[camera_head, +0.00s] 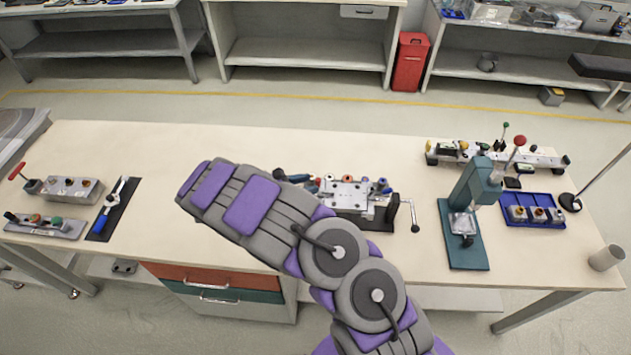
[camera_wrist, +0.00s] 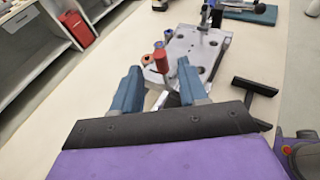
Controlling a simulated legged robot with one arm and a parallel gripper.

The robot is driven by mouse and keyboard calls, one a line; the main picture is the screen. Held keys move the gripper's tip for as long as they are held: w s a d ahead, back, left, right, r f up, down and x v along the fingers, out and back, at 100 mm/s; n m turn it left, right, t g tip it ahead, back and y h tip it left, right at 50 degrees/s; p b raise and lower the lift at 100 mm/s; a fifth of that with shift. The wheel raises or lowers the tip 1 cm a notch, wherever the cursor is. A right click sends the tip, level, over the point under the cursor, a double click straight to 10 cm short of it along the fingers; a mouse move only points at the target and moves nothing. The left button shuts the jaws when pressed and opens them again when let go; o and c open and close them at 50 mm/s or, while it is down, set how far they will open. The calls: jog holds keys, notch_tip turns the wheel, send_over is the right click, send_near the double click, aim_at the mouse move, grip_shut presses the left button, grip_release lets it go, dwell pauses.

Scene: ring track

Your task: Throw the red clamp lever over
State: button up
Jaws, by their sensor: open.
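A red lever grip (camera_wrist: 160,62) stands at the near end of a grey metal fixture plate (camera_wrist: 200,45) in the wrist view. My gripper (camera_wrist: 159,68) is open, its two teal fingers apart on either side of the red grip in the picture. I cannot tell whether either finger touches it. In the head view the fixture (camera_head: 345,194) sits mid-bench. My gripper (camera_head: 300,179) is mostly hidden behind my arm, left of the fixture, with a small red part (camera_head: 318,181) by its tips. Another red-handled lever (camera_head: 17,171) rises from a clamp block at the far left.
A crank handle (camera_head: 413,215) sticks out right of the fixture. A green press (camera_head: 470,205) and a blue tray (camera_head: 532,222) stand further right. A blue-handled tool (camera_head: 104,220) lies on a dark mat at left. The bench (camera_head: 150,150) is clear behind my arm.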

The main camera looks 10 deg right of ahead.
jog(key=p+v, duration=0.1)
jog(key=v, duration=1.2)
jog(key=shift+d, duration=0.15)
jog(key=s+d+r+m+g+y+b, duration=0.1)
jog(key=s+d+r+m+g, duration=0.3)
jog(key=d+r+m, duration=0.5)
jog(key=s+d+r+m+g+y+b, duration=0.1)
jog(key=s+d+r+m+g+y, duration=0.15)
jog(key=s+d, duration=0.25)
jog(key=s+d+r+m+g+y, duration=0.1)
jog(key=s+d+r, duration=0.2)
jog(key=s+d, duration=0.2)
jog(key=s+a+m+t+y+b, duration=0.1)
jog(key=s+m+y, duration=0.3)
jog(key=s, duration=0.7)
jog(key=s+a+m+y+b, duration=0.1)
jog(key=s+a+m+y, duration=0.2)
jog(key=s, duration=0.9)
jog(key=shift+a+m+t+y+b, duration=0.35)
jog(key=shift+m+y, duration=0.4)
jog(key=shift+y, duration=0.4)
